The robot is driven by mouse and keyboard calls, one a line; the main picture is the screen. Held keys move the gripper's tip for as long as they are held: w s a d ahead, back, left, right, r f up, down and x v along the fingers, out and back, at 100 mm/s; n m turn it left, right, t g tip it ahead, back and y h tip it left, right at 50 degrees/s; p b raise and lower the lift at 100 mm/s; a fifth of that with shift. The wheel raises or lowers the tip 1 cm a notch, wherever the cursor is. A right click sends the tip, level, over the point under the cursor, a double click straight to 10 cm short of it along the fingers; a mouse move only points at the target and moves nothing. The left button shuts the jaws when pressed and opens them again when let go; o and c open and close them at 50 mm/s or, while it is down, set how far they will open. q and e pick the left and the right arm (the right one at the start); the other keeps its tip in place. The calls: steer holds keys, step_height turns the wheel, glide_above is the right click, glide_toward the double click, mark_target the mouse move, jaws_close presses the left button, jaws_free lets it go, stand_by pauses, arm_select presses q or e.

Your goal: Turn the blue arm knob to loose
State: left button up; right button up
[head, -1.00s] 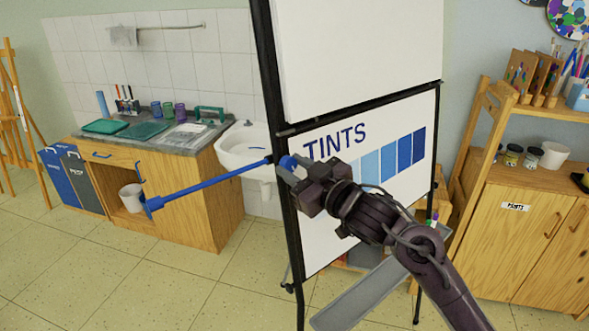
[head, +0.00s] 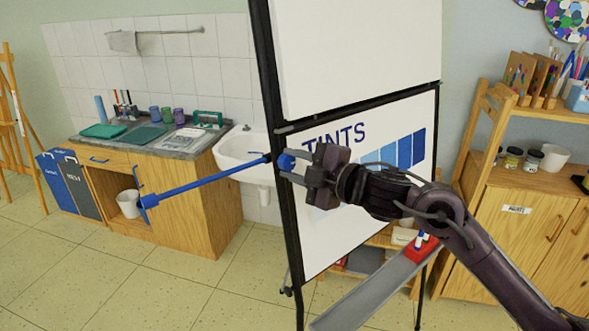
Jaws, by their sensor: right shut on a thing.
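The blue arm (head: 205,181) sticks out to the left from the black frame of the board stand, with a blue crosspiece (head: 148,201) at its far end. The blue knob (head: 286,161) sits at its root, on the stand's left post (head: 274,111). My right gripper (head: 292,168) reaches in from the right, and its fingers are shut on the knob, partly hiding it. Any loose or tight marking is too small to see. My left gripper is not in view.
The board (head: 405,118) reads TINTS and stands close behind my right arm. A grey tray (head: 372,287) with a red block and markers juts out below. A sink (head: 243,148) and counter (head: 190,145) are at the back left. A wooden shelf (head: 480,140) stands at the right.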

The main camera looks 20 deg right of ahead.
steer(key=n+b, duration=0.1)
steer(key=n, duration=0.3)
steer(key=shift+n+g, duration=0.3)
steer(key=shift+g, duration=0.1)
steer(key=shift+n+g, duration=0.4)
steer(key=shift+n, duration=1.3)
steer(key=shift+h+b, duration=0.3)
steer(key=o, duration=1)
steer(key=shift+c, duration=0.2)
steer(key=shift+r, duration=0.1)
steer(key=b+v, duration=0.3)
steer(key=v, duration=0.4)
steer(key=shift+s+d+b, duration=0.25)
steer(key=shift+s+b, duration=0.05)
steer(key=shift+b, duration=0.1)
